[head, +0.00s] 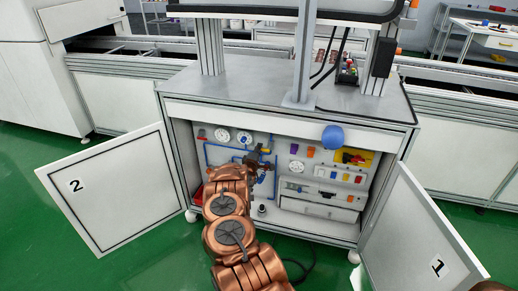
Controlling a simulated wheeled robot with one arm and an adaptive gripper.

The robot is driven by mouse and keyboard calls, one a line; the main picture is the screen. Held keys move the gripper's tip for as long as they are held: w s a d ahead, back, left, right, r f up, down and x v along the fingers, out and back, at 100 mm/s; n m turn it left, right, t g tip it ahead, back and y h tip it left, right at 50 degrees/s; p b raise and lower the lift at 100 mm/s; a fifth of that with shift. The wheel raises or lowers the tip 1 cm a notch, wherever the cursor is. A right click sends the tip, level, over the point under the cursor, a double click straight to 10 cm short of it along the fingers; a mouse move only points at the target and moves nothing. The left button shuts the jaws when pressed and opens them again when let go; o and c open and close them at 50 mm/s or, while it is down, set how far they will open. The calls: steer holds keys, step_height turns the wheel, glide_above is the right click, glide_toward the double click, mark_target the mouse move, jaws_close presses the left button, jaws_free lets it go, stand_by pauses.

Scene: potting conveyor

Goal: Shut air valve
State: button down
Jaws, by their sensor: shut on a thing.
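An open cabinet (335,228) under the workbench shows a pneumatic panel (210,146) with blue air lines (206,158) and two round gauges (222,135) at its upper left. My gripper (259,158) reaches in from below at the middle of the panel, right of the gauges and among the blue lines. It is shut on a small part there, apparently the air valve's handle. The fingers and my wrist cover most of that part, so the valve's angle cannot be told.
Cabinet door 2 (112,190) stands open at left, door 1 (420,235) at right. Right of my gripper are coloured switches (310,152), a yellow box (362,160) with a red handle, and a drawer (318,209). A blue ball-like thing (332,137) shows at the cabinet's top edge. Green floor is clear at left.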

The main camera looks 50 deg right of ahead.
stand_by(0.3)
steer(key=c, duration=1.1)
jaws_free()
steer(key=shift+c, duration=0.2)
steer(key=shift+a, duration=0.1)
steer(key=v, duration=1.2)
